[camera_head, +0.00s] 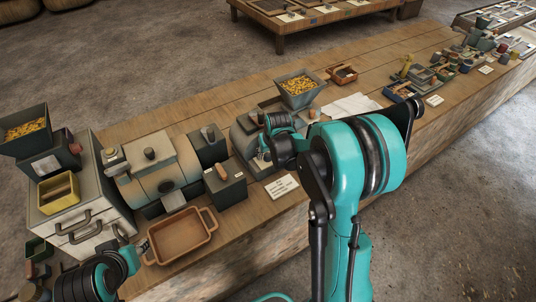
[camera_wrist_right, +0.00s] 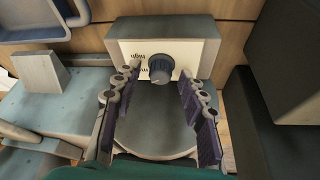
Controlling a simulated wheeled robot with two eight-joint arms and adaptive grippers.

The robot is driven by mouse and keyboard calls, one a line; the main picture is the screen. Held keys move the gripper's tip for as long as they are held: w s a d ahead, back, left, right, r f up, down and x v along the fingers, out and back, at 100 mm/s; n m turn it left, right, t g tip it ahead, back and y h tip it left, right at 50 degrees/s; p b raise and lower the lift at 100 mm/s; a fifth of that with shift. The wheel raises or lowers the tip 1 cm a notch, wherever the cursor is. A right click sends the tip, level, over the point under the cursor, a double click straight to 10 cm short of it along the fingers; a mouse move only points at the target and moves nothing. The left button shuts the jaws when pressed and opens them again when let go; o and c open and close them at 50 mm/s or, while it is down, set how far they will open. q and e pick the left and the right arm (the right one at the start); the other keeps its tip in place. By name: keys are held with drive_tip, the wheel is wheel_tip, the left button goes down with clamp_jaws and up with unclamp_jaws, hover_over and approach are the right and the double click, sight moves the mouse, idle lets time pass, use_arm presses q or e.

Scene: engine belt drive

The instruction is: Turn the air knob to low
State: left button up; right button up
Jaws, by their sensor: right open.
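The air knob (camera_wrist_right: 160,68) is a round dark grey-blue dial on a cream plate (camera_wrist_right: 135,50) of a grey housing. Lettering that looks like "High" shows upside down on the plate beside it in the right wrist view. My right gripper (camera_wrist_right: 160,80) is open, with its two dark ridged fingers on either side of the knob. I cannot tell whether the fingertips touch it. In the head view my right gripper (camera_head: 265,148) is over the grey machine (camera_head: 243,135), and the knob is hidden there. My left gripper (camera_head: 32,288) is low at the left edge, its jaws unclear.
A brown tray (camera_head: 181,236) with handles and a dark box (camera_head: 226,183) stand left of my right gripper. A hopper of yellow pellets (camera_head: 300,88) stands behind it. A white label card (camera_head: 282,186) lies in front. Bare bench wood shows at the back left.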

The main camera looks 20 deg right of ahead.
clamp_jaws()
drive_tip(key=n+y, duration=0.1)
drive_tip(key=n, duration=0.1)
drive_tip(key=n+y, duration=0.1)
drive_tip(key=n, duration=0.2)
drive_tip(key=shift+d+n, duration=0.2)
drive_tip(key=shift+n, duration=0.1)
drive_tip(key=n+y, duration=0.1)
drive_tip(key=n, duration=0.2)
drive_tip(key=n+g+y+p, duration=0.1)
drive_tip(key=n, duration=0.2)
drive_tip(key=shift+w+d+g, duration=0.1)
drive_tip(key=shift+g, duration=0.2)
drive_tip(key=shift+n, duration=0.3)
